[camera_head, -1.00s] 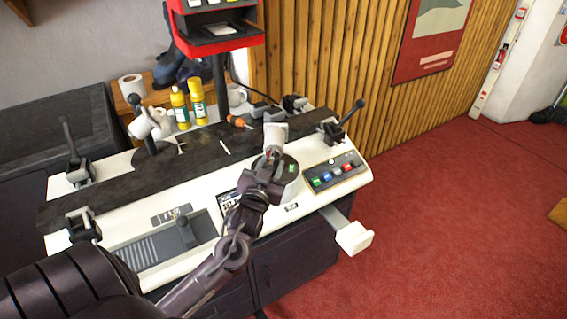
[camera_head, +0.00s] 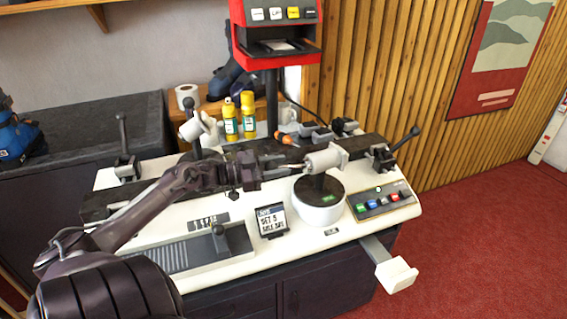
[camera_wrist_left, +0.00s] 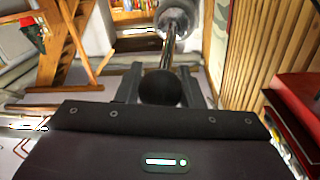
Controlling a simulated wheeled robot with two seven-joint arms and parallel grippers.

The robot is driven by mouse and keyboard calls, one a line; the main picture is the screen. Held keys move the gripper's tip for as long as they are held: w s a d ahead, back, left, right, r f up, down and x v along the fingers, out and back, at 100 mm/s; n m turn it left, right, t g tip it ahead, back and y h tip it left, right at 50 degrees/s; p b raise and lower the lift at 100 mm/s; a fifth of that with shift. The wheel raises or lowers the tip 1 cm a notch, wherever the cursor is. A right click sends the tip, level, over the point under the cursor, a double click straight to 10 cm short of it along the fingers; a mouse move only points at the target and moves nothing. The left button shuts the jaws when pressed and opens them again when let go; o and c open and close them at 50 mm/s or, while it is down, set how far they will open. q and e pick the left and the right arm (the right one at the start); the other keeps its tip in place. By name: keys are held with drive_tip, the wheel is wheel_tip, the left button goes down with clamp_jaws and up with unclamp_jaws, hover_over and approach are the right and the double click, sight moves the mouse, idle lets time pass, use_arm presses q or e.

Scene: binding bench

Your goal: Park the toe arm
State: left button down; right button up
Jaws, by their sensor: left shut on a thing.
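A grey cylindrical arm head (camera_head: 325,158) sits on a dark post over a round white base (camera_head: 318,208) at the bench's right. A thin metal rod runs left from it to my left gripper (camera_head: 283,165). In the left wrist view, my left gripper (camera_wrist_left: 160,85) is shut on the rod's black ball knob (camera_wrist_left: 160,87); the rod (camera_wrist_left: 167,50) leads away to the grey head (camera_wrist_left: 177,14). A second similar grey head (camera_head: 198,127) stands at the back left, apart from my gripper. No label shows which is the toe arm. My right gripper is out of view.
Clamps with black levers stand at the bench's left (camera_head: 126,160) and right (camera_head: 384,156). Yellow bottles (camera_head: 247,115) stand behind.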

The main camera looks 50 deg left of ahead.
use_arm(q)
drive_tip(key=shift+w+a+m+g+h+b, duration=0.25)
drive_tip(key=shift+a+m+g+h+b, duration=0.15)
drive_tip(key=shift+a+m+h+b, duration=0.4)
drive_tip(key=shift+b, duration=0.3)
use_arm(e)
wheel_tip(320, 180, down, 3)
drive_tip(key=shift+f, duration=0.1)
use_arm(q)
drive_tip(key=shift+r, duration=0.1)
drive_tip(key=c, duration=1.4)
unclamp_jaws()
drive_tip(key=o, duration=0.4)
drive_tip(key=shift+w+d, duration=0.1)
drive_tip(key=shift+w, duration=0.25)
drive_tip(key=shift+s, duration=0.1)
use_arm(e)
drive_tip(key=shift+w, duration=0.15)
use_arm(q)
drive_tip(key=shift+s, duration=0.1)
